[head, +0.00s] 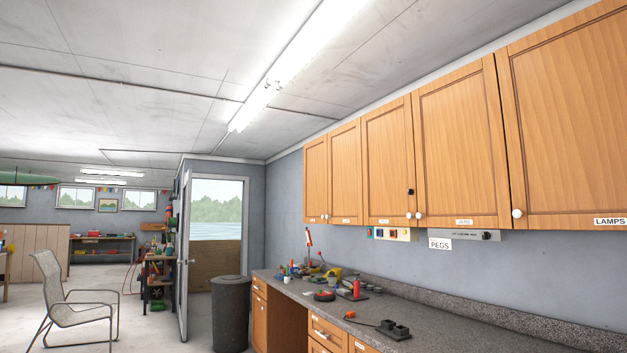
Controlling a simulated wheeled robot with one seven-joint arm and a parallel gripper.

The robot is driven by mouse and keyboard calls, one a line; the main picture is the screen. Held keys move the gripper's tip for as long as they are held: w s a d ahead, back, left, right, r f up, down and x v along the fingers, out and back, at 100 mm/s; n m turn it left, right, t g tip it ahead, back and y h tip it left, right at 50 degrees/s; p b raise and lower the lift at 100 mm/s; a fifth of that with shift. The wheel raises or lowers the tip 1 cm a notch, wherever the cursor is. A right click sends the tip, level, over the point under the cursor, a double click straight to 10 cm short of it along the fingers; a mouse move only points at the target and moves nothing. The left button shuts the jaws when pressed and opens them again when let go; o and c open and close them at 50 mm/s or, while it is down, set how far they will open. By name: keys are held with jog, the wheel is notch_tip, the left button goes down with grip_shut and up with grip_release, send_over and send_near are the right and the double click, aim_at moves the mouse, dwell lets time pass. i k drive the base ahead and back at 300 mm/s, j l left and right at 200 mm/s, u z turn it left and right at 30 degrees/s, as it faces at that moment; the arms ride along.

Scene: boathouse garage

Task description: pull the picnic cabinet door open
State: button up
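A row of closed wooden wall cabinet doors runs along the right wall. The nearest door (570,120) has a label reading LAMPS and a white round knob (517,213) at its lower left. The door left of it (458,150) has a knob (419,215) at its lower left and a label too small to read. Further left are a third door (386,165) and two narrower doors (344,172) (315,178), with small labels I cannot read. I cannot tell which door is the picnic one. My gripper is not in view.
A grey speckled counter (470,335) runs below the cabinets, with tools and small items on it. A dark bin (231,315) stands at its far end, near an open door (184,260). A mesh chair (75,300) stands at left, with clear floor between.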

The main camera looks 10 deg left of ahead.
aim_at(315, 198)
jog(key=i+j+u, duration=0.25)
jog(key=i+j, duration=0.15)
jog(key=i+j+u, duration=0.2)
jog(key=i, duration=0.25)
jog(key=i+j+u, duration=0.5)
jog(key=i, duration=0.4)
jog(key=i+u, duration=0.2)
jog(key=i, duration=0.3)
jog(key=i+j, duration=0.1)
jog(key=i, duration=1.8)
jog(key=i+l+z, duration=0.2)
jog(key=i+z, duration=0.25)
jog(key=i, duration=0.25)
jog(key=i+z, duration=0.4)
jog(key=i, duration=0.3)
jog(key=i+j+z, duration=0.3)
jog(key=i+z, duration=0.15)
jog(key=i, duration=0.2)
